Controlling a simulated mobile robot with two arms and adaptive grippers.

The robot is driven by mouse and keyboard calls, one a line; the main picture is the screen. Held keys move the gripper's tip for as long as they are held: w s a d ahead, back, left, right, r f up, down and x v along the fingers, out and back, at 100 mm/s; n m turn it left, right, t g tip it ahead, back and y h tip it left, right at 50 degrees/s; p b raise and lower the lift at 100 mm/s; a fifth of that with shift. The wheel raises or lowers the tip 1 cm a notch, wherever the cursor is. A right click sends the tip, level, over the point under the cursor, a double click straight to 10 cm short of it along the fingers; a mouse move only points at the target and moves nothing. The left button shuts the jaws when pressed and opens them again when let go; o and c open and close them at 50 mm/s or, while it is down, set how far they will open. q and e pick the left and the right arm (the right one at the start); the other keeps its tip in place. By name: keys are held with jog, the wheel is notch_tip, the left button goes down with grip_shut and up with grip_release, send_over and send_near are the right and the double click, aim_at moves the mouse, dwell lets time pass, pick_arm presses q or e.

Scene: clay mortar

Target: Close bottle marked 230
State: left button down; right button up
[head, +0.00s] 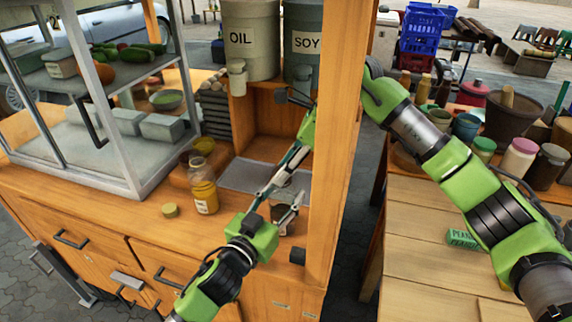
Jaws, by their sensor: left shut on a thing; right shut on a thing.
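A glass bottle (204,190) with yellow contents and a small pale label stands upright on the wooden counter; the label is too small to read. A round yellow lid (170,210) lies on the counter to its left. My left gripper (291,208) is right of the bottle and apart from it, near the counter's right end. My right gripper (277,180) comes from behind the wooden post and points down-left, close above the left one. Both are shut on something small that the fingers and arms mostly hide. I cannot tell what it is or where a 230 mark is.
The wooden post (340,150) stands between my arms. OIL (250,40) and SOY (303,45) dispensers stand on a shelf behind. A glass display case (150,150) is at left. Several jars crowd the right table (420,265). The counter's front left is clear.

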jog(key=shift+s+m+t+h, duration=0.1)
jog(key=shift+m+t+h, duration=0.2)
jog(key=shift+m+t, duration=0.9)
jog(key=shift+m+g, duration=0.4)
jog(key=o, duration=0.7)
jog(key=shift+c, duration=0.2)
jog(key=shift+r, duration=2.25)
jog(key=o, duration=0.6)
